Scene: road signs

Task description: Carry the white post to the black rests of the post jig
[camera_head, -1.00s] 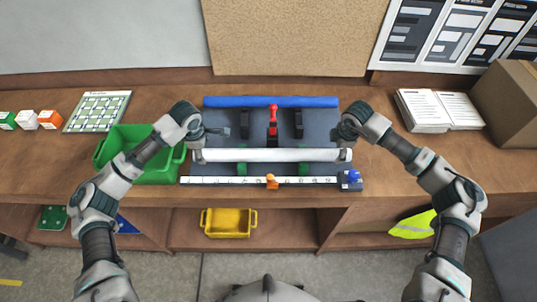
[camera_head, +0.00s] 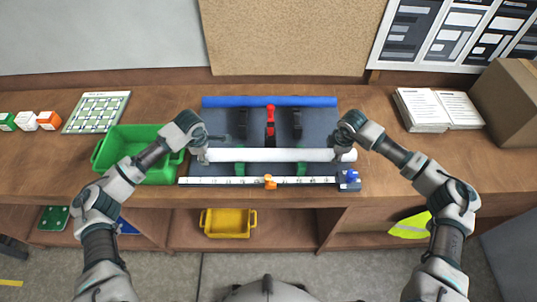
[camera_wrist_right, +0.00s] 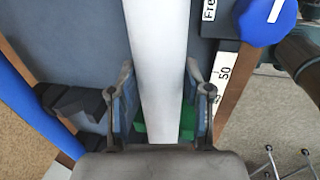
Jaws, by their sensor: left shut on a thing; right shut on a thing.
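The white post (camera_head: 270,155) lies level, left to right, across the front part of the dark jig board. My left gripper (camera_head: 203,154) is shut on the post near its left end. My right gripper (camera_head: 345,153) is shut on it near its right end. In the right wrist view the post (camera_wrist_right: 160,70) runs between the two fingers of the right gripper (camera_wrist_right: 162,105). The black rests, left (camera_head: 243,123) and right (camera_head: 296,124), stand behind the post on the board. Whether the post touches the green supports (camera_head: 302,169) below it cannot be told.
A blue bar (camera_head: 270,102) lies along the board's back edge, with a red clamp (camera_head: 270,125) between the rests. A white ruler (camera_head: 220,181) with an orange slider (camera_head: 269,182) runs along the front. A green bin (camera_head: 150,135) stands left, papers (camera_head: 438,110) right.

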